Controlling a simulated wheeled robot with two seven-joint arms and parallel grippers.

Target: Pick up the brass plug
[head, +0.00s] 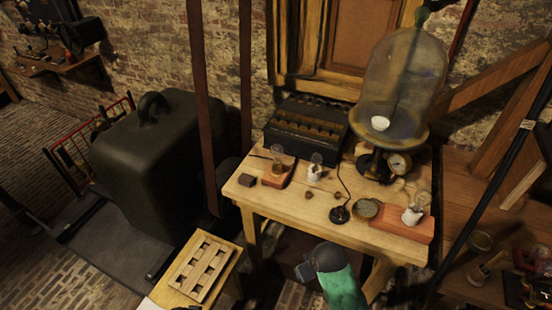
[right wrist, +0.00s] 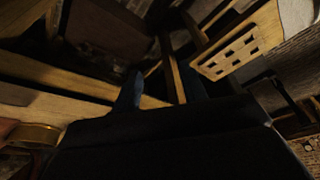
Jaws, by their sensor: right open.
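Two small brownish-brass pieces lie on the wooden workbench (head: 285,203) near its middle, a left one (head: 308,195) and a right one (head: 337,196). Either could be the brass plug; they are too small to tell apart. My right gripper (head: 305,271), dark with a green arm part behind it, is below and in front of the bench's front edge, apart from both pieces. In the right wrist view its two fingers (right wrist: 160,90) are spread, with nothing seen between them. No small brass piece can be made out in that dark view. My left gripper is not in view.
Around the pieces stand a small bulb on a white base (head: 316,172), a black stand (head: 340,214), a round brass-rimmed dial (head: 367,209) and a red block with a bulb (head: 405,226). A glass bell jar (head: 405,75) stands behind. A slotted wooden rack (head: 203,267) is lower left.

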